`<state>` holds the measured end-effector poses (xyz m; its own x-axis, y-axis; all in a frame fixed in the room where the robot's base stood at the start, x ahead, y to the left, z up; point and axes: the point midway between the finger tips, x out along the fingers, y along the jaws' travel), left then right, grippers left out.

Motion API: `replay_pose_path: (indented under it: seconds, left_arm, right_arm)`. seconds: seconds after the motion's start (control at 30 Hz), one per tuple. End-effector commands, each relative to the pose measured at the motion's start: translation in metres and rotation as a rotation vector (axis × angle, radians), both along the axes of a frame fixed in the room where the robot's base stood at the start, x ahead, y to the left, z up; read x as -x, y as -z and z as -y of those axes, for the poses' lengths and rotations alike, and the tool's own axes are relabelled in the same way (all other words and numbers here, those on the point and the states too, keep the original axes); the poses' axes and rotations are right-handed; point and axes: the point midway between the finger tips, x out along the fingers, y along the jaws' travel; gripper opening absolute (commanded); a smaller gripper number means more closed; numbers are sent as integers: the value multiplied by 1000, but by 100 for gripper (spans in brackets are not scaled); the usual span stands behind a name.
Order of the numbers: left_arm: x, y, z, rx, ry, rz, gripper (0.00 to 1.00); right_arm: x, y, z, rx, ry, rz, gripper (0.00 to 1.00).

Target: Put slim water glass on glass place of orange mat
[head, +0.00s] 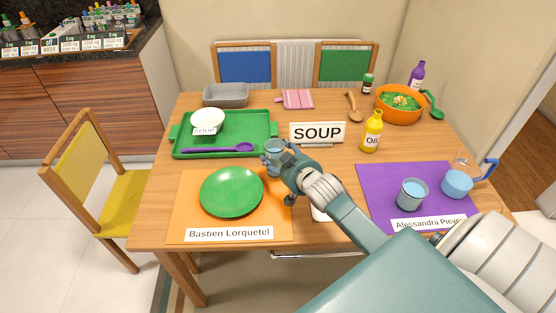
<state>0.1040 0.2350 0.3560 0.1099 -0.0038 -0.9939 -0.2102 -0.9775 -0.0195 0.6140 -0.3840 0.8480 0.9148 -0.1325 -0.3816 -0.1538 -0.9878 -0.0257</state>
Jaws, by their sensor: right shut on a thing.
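My right gripper (272,160) is shut on a small bluish glass (274,146), which looks like the slim water glass; the fingers hide much of it. They are over the upper right corner of the orange mat (190,205), close to the green tray's right end. I cannot tell whether the glass touches the mat. A green plate (232,192) lies on the mat, with a name card (229,234) reading Bastien Lorquetel in front. My left gripper is not in view.
A green tray (262,124) holds a white soup bowl (208,120) and a purple spoon (218,149). A SOUP sign (318,132) and oil bottle (372,132) stand behind my right arm. The purple mat (376,178) holds a glass (412,193) and blue cup (457,184).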

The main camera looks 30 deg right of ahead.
Motion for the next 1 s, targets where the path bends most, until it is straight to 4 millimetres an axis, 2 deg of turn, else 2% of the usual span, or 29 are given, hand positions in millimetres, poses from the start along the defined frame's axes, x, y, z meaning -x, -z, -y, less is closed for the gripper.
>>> replay_pose_path:
  seconds: [0.1,0.2,0.53,0.57,0.63,1.0]
  left_arm:
    - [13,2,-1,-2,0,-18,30]
    - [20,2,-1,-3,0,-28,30]
    - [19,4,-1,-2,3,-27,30]
    - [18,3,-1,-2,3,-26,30]
    - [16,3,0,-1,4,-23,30]
    - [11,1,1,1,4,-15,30]
  right_arm:
    - [-1,14,0,0,0,3,20]
    - [-1,16,0,0,-1,5,20]
    - [-1,20,0,0,-1,5,20]
    - [0,21,0,0,-1,2,63]
    - [0,21,0,0,0,2,76]
    - [1,16,0,1,-1,1,76]
